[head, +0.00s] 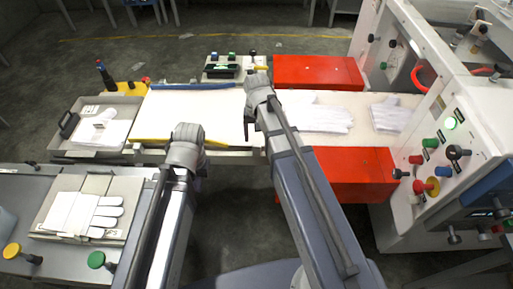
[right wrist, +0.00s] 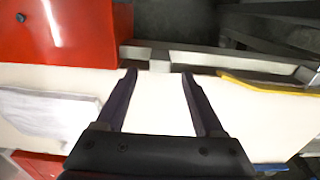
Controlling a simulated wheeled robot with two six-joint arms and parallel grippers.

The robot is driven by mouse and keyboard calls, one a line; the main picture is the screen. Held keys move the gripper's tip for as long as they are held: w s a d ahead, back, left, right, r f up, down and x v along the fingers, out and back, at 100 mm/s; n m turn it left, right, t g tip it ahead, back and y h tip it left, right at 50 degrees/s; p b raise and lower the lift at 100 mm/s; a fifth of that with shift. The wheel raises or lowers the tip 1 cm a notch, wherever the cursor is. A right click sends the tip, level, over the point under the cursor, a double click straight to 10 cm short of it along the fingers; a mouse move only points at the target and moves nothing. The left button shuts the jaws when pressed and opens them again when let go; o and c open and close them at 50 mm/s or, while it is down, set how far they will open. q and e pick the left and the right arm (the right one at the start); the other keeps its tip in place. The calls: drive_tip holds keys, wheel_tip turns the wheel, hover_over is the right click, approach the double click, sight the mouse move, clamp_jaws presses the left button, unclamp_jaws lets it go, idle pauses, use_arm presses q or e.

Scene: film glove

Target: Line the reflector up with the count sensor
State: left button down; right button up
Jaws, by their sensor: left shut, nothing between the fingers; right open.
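I cannot pick out the reflector or the count sensor for certain. A small control box (head: 222,68) with a lit green strip stands at the belt's far edge. In the right wrist view a small pale block (right wrist: 160,66) sits at the belt's edge rail, near my fingertips. My right gripper (head: 252,112) is over the white belt (head: 205,106); in the right wrist view its fingers (right wrist: 158,75) are open with nothing between them. My left gripper (head: 185,148) is by the belt's near edge, beside a yellow strip (head: 150,140); its fingertips are hidden.
White gloves (head: 318,118) lie on the belt between red covers (head: 318,72). A machine panel (head: 445,150) with knobs stands at the right.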

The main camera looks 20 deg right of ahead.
sight(256, 144)
wheel_tip(256, 144, down, 6)
drive_tip(key=b, duration=0.5)
drive_tip(key=shift+r, duration=0.15)
clamp_jaws()
idle(1.1)
